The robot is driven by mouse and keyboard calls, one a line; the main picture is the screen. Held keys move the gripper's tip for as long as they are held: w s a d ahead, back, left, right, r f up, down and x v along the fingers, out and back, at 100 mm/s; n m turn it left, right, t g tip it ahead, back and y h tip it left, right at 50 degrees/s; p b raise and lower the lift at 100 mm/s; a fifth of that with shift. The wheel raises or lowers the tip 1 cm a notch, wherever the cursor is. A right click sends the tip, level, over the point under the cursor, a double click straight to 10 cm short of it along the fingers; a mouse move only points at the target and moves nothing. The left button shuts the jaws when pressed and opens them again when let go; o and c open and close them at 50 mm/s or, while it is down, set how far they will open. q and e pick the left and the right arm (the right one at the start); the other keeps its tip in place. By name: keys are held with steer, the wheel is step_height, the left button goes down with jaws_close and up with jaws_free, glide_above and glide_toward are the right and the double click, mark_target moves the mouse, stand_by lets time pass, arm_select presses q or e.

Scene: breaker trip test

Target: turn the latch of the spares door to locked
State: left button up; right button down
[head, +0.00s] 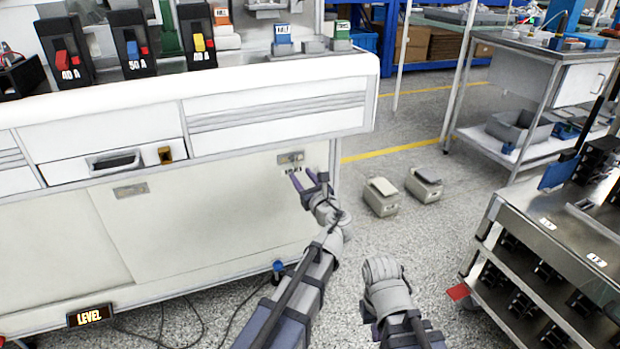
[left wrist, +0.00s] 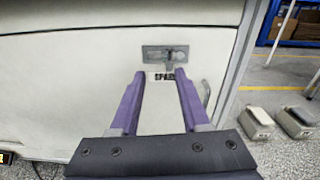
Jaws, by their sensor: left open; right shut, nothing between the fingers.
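The spares door (head: 220,205) is a pale panel low on the front of the white bench. Its latch (head: 290,158) is a small metal plate near the door's upper right corner. In the left wrist view the latch (left wrist: 165,54) has a small handle at its middle, just above a label partly readable as "SPA" (left wrist: 162,76). My left gripper (head: 309,179) is open, its purple fingers pointing at the latch, one on each side of the handle in the wrist view. Contact cannot be told. My right arm shows at the lower middle; its fingertips are hidden.
Breakers (head: 133,45) stand on the bench top. Two grey boxes (head: 381,196) (head: 424,185) sit on the floor to the right. A metal cart (head: 560,240) is at the right edge. Cables lie on the floor.

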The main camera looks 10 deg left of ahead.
mark_target(297, 162)
arm_select(q)
steer(key=shift+w+d+f+m+t, duration=0.3)
steer(key=shift+w+d+m, duration=0.15)
steer(key=shift+w+m, duration=0.2)
steer(key=shift+w, duration=0.1)
steer(key=x, duration=0.7)
steer(key=shift+w+a, duration=0.25)
steer(key=shift+c, duration=0.3)
jaws_close()
